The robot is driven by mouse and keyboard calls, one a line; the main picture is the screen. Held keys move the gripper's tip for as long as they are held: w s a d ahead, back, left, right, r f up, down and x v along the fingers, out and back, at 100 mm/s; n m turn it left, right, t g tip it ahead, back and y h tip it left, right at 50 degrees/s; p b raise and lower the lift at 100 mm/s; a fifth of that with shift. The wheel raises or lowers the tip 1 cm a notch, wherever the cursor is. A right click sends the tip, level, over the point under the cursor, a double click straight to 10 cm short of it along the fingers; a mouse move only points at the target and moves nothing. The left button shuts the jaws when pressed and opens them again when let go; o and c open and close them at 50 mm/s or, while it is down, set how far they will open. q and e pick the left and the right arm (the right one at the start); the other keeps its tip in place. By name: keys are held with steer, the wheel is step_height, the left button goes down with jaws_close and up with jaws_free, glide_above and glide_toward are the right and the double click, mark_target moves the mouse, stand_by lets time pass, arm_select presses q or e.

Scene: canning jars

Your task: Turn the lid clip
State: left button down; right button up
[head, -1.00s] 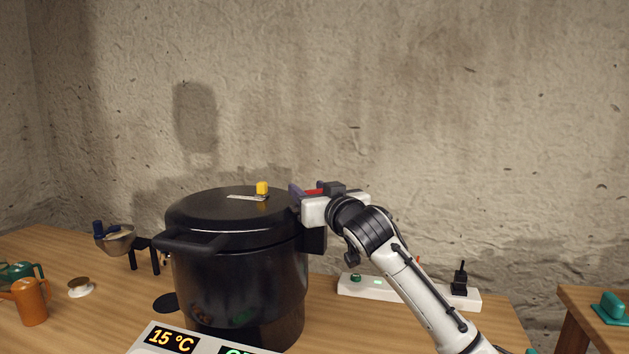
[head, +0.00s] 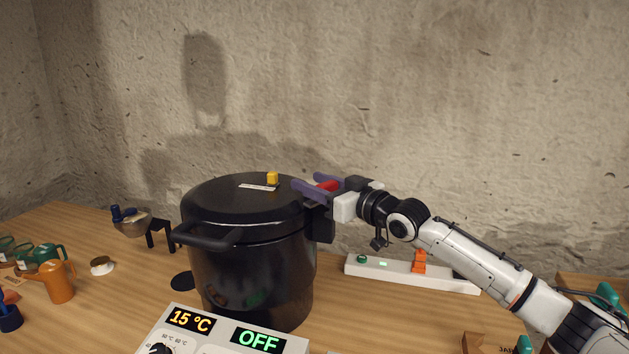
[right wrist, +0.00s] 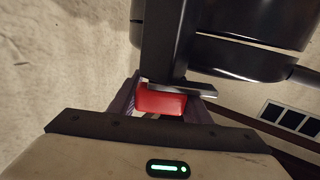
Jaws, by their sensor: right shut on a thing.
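A large black pot (head: 250,275) stands on the table with its domed black lid (head: 225,195) on. The red lid clip (head: 328,185) is at the right rim of the pot, above the right side handle. It also shows in the right wrist view (right wrist: 162,101), next to a grey metal strip and a black upright part. My right gripper (head: 315,188) comes in from the right and is shut on the red clip, with one purple finger on each side of it. The fingers partly hide the clip. My left gripper is not in view.
A control box (head: 215,335) reading 15 °C and OFF stands in front of the pot. A white power strip (head: 400,272) lies behind, below my right arm. Orange (head: 58,283) and green jugs are at the left. The wall is close behind.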

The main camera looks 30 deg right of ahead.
mark_target(330, 190)
steer(key=shift+a+f, duration=0.15)
steer(key=o, duration=1)
steer(key=shift+o, duration=0.2)
steer(key=shift+s, duration=0.1)
steer(key=s+b, duration=0.1)
steer(key=s, duration=0.2)
steer(key=s+d+b, duration=0.1)
steer(key=s, duration=0.2)
steer(key=s+d+b, duration=0.1)
steer(key=s, duration=0.3)
